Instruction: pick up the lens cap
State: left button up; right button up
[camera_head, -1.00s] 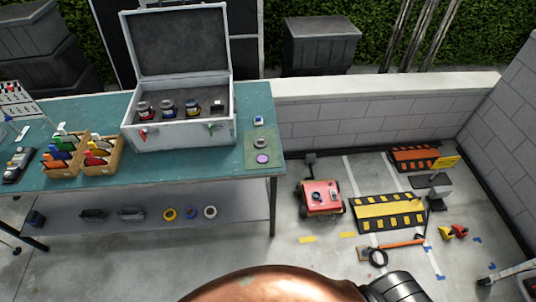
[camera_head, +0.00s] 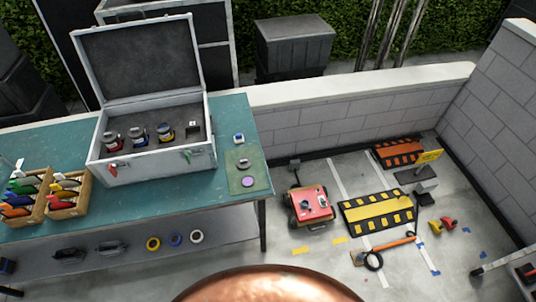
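A green mat (camera_head: 236,180) lies on the right end of the teal table. On it are a small round dark and silvery piece (camera_head: 244,163) and, nearer the front, a flat purple disc (camera_head: 248,182). They lie apart. I cannot tell for sure which of these is the lens cap. A small blue and white item (camera_head: 239,138) stands behind the mat. Neither of my grippers is in view.
An open grey case (camera_head: 150,165) with several lens-like items stands on the teal table (camera_head: 220,202), left of the mat. Bins of coloured clips (camera_head: 70,207) stand farther left. Right of the table, a red cart (camera_head: 311,203) and a yellow-black ramp (camera_head: 378,212) occupy the floor.

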aim_at(243, 162)
jog(key=z, duration=0.05)
jog(key=i, duration=0.9)
jog(key=u, duration=0.45)
